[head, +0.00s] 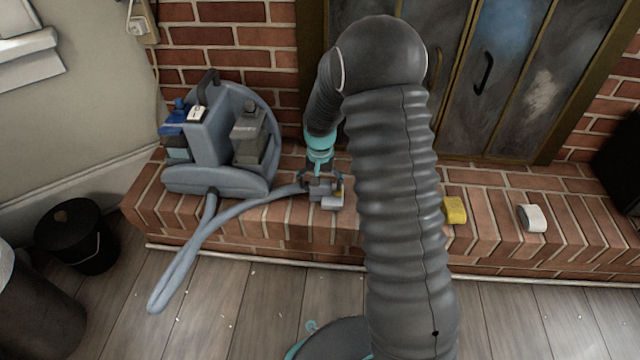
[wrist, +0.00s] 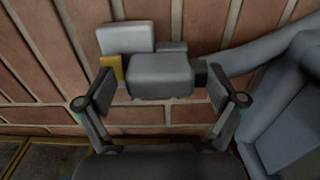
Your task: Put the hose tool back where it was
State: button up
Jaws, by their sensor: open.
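The hose tool (head: 330,202) is a small grey block-shaped head with a lighter grey part and a yellow piece, on the brick hearth at the end of a grey hose (head: 255,200). The hose runs to a grey-blue cleaning machine (head: 215,145) on the left of the hearth. My gripper (head: 321,182) is pointed down over the tool. In the wrist view, my gripper (wrist: 160,90) is open, with one finger on each side of the tool's grey body (wrist: 160,72). Gaps show between fingers and body. How the tool's underside rests is hidden.
A yellow block (head: 454,210) and a white roll-like object (head: 531,218) lie on the hearth to the right. A black bucket (head: 78,236) stands on the floor at left. Fireplace doors (head: 490,75) stand behind. The hose loops over the hearth's front edge.

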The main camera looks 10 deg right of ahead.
notch_tip(320, 180, up, 12)
jog(key=r+p, duration=0.1)
jog(key=p, duration=0.1)
jog(key=s+d+r+n+t, duration=0.1)
jog(key=s+r+n+t, duration=0.1)
jog(key=s+r, duration=1.05)
jog(key=s+r+t, duration=0.1)
jog(key=s+r, duration=0.1)
jog(key=s, duration=0.7)
jog(key=s+r+n+t, duration=0.1)
jog(key=s+r+t, duration=0.1)
jog(key=s, duration=0.7)
jog(key=shift+s+d+r+n+t, duration=0.2)
jog(key=shift+d+r+n+t, duration=0.1)
jog(key=shift+d+r, duration=0.05)
